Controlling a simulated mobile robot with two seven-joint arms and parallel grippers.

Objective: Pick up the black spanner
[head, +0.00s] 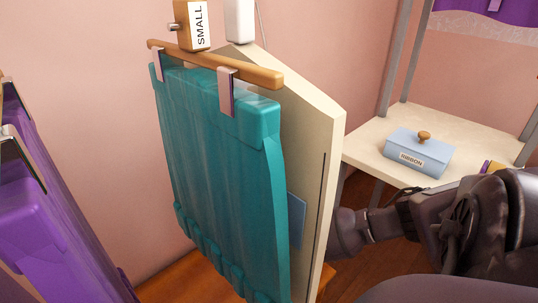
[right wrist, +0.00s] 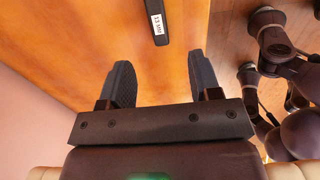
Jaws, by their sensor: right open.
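The black spanner (right wrist: 163,38) shows in the right wrist view as a dark bar with a white "13 MM" label. It lies on an orange wooden surface (right wrist: 95,30), and its upper part is cut off by the frame's top edge. My right gripper (right wrist: 160,62) is open, its two fingers apart on either side of the spanner's line. The spanner's near end is close to the fingertip gap, with nothing held. In the head view my right arm reaches behind a cream panel, which hides the gripper. The spanner is not visible there. My left gripper is not in view.
The cream panel (head: 322,145) stands upright with a teal garment (head: 215,160) hung before it. A blue "RIBBON" box (head: 418,152) sits on a cream shelf (head: 368,137) at right. Purple cloth (head: 50,235) hangs at left. The wooden surface around the spanner looks clear.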

